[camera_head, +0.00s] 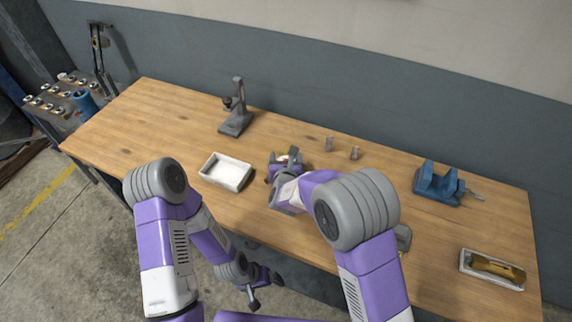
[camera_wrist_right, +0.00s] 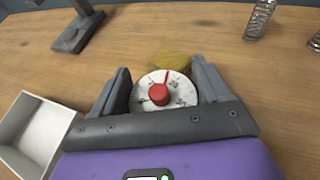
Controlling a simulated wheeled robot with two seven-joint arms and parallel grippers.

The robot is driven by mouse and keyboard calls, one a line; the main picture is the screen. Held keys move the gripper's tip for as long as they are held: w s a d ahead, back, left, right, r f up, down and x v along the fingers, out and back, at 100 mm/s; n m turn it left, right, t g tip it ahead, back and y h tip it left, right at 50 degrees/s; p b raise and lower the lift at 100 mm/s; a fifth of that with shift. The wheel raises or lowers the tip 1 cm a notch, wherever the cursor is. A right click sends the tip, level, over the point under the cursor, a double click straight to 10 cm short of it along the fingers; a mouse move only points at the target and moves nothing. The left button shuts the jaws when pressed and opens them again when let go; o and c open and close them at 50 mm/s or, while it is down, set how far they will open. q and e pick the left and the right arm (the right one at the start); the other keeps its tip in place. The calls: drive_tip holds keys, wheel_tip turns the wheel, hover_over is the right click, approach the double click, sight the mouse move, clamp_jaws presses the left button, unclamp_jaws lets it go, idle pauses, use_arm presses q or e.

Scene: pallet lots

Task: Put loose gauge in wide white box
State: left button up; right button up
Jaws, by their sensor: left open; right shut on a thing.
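The gauge (camera_wrist_right: 178,84) has a round white dial with dark marks and a red centre knob. My right gripper (camera_wrist_right: 163,88) is shut on it, with one finger on each side of the dial. In the head view the right gripper (camera_head: 286,160) is over the middle of the table and partly hides the gauge. The wide white box (camera_head: 226,172) is empty, just left of that gripper; it also shows in the right wrist view (camera_wrist_right: 38,133). My left gripper (camera_head: 259,284) is open and empty, low in front of the table.
A dark stand (camera_head: 236,112) is behind the box. Two springs (camera_head: 328,144) (camera_head: 355,153) stand behind and right of the right gripper. A blue vise (camera_head: 440,184) and a tray (camera_head: 490,269) with a yellowish-brown thing are at the right. A yellow piece (camera_wrist_right: 169,59) lies beyond the dial.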

drive_tip(key=shift+f, duration=0.85)
drive_tip(key=shift+f, duration=0.1)
drive_tip(key=shift+f+b, duration=0.15)
drive_tip(key=shift+b, duration=0.25)
drive_tip(key=o, duration=1.6)
drive_tip(key=shift+c, duration=0.2)
